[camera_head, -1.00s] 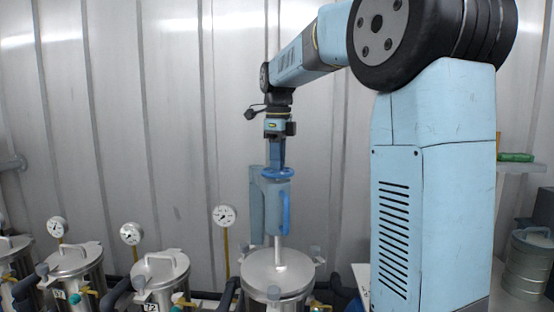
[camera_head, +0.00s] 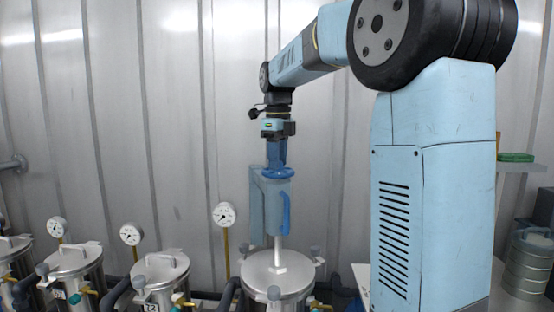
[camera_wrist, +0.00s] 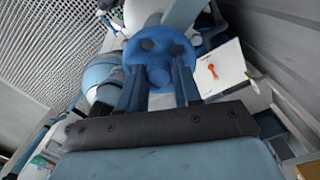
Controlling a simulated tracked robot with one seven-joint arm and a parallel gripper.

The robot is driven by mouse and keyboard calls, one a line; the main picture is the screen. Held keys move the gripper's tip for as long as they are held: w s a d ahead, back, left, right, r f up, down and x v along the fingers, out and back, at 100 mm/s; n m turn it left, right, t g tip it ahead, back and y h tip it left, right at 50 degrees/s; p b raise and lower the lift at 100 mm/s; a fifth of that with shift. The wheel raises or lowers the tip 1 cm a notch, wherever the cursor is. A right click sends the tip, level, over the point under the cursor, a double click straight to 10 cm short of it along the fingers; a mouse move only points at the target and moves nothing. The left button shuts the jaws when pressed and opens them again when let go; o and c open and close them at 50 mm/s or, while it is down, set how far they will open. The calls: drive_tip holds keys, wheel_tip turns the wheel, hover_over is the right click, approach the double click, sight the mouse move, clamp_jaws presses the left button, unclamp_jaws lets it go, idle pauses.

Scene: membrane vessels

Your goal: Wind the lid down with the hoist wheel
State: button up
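The blue hoist wheel (camera_head: 279,173) lies flat on top of the blue-grey hoist body (camera_head: 256,212). A white rod runs from the hoist down to the round metal lid (camera_head: 262,262) on the front vessel; I cannot tell whether a gap lies under the lid. My gripper (camera_head: 277,166) points straight down at the wheel. In the wrist view, the two blue fingers (camera_wrist: 160,74) stand apart and reach the near side of the wheel (camera_wrist: 160,52), with part of it between them. The fingertips are hidden, so I cannot tell whether they squeeze it.
Other lidded vessels (camera_head: 160,268) with pressure gauges stand in a row at left. A blue handle (camera_head: 285,212) is on the hoist's side. The corrugated wall is close behind. Metal containers (camera_head: 529,262) and a shelf (camera_head: 525,167) are at right.

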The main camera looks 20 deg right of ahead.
drive_tip(key=o, duration=0.4)
wheel_tip(320, 180, up, 14)
drive_tip(key=shift+f, duration=0.2)
idle(0.5)
